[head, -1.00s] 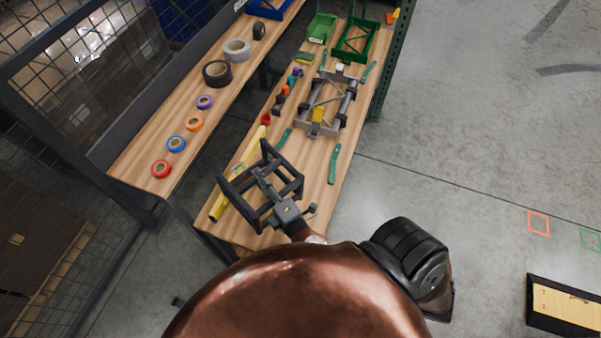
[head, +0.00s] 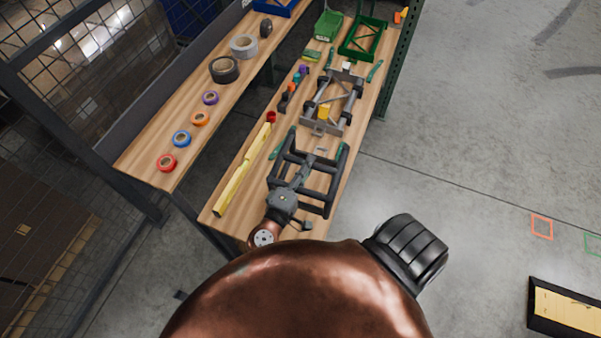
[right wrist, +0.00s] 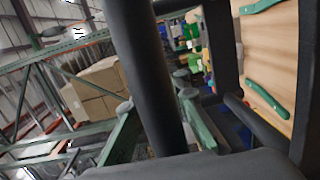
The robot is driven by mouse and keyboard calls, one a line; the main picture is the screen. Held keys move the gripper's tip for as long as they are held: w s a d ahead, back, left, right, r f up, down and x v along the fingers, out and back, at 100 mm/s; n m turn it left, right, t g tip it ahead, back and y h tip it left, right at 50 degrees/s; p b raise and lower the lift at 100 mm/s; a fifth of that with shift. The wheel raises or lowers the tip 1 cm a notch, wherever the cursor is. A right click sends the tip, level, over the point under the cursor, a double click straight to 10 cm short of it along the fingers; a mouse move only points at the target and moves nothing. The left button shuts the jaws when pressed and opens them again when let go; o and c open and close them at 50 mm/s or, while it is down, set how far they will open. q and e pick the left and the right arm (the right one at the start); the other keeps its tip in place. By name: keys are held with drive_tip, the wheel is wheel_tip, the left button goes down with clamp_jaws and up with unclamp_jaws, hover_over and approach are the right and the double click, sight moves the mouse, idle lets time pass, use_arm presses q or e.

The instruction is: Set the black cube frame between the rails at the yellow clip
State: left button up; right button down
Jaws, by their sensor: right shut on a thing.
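My right gripper (head: 302,172) is shut on the black cube frame (head: 327,194) and holds it over the near part of the wooden bench. In the right wrist view, dark bars of the frame (right wrist: 145,75) cross the picture close to the camera. The grey rail assembly (head: 353,103) lies farther up the bench, just beyond the frame. The yellow clip (head: 324,111) is on its left side, near its close end. I cannot tell how high the frame is above the bench. My left gripper is not in view.
A yellow level-like bar (head: 243,170) lies left of the frame. Green strips (head: 375,71) lie around the rails. Green bins (head: 328,25) stand at the far end. Tape rolls (head: 182,138) sit on the left shelf. The bench's near left corner is clear.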

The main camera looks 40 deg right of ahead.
drive_tip(key=shift+s+m+g, duration=0.2)
drive_tip(key=shift+m+g, duration=0.1)
hover_over(296, 153)
drive_tip(key=s, duration=0.3)
wheel_tip(296, 153, down, 4)
drive_tip(key=w+f, duration=0.1)
drive_tip(key=f, duration=0.1)
drive_tip(key=w+d+f, duration=0.2)
drive_tip(key=f, duration=0.1)
drive_tip(key=shift+w+f, duration=0.35)
drive_tip(key=shift+d+f, duration=0.1)
drive_tip(key=shift+f, duration=1.45)
drive_tip(key=c, duration=2.2)
unclamp_jaws()
drive_tip(key=shift+f, duration=0.15)
drive_tip(key=shift+c, duration=0.2)
drive_tip(key=o, duration=0.4)
drive_tip(key=shift+s, duration=0.1)
